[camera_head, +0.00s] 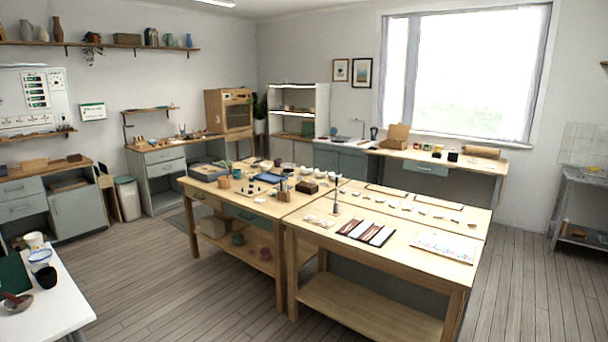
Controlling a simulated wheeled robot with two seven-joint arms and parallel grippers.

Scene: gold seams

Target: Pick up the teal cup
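No cup in view is plainly the teal cup; several small vessels are too small to tell for sure. A greenish round vessel (238,239) sits on that table's lower shelf, beside a reddish one (265,254). Neither of my grippers shows in the head view, and both worktables are some distance away across the floor.
A white table (58,307) at the lower left holds a dark cup (46,277), a blue-and-white bowl (40,257) and a green board (14,274). The wooden floor (160,272) between it and the worktables is clear. A bin (128,197) stands by the left cabinets.

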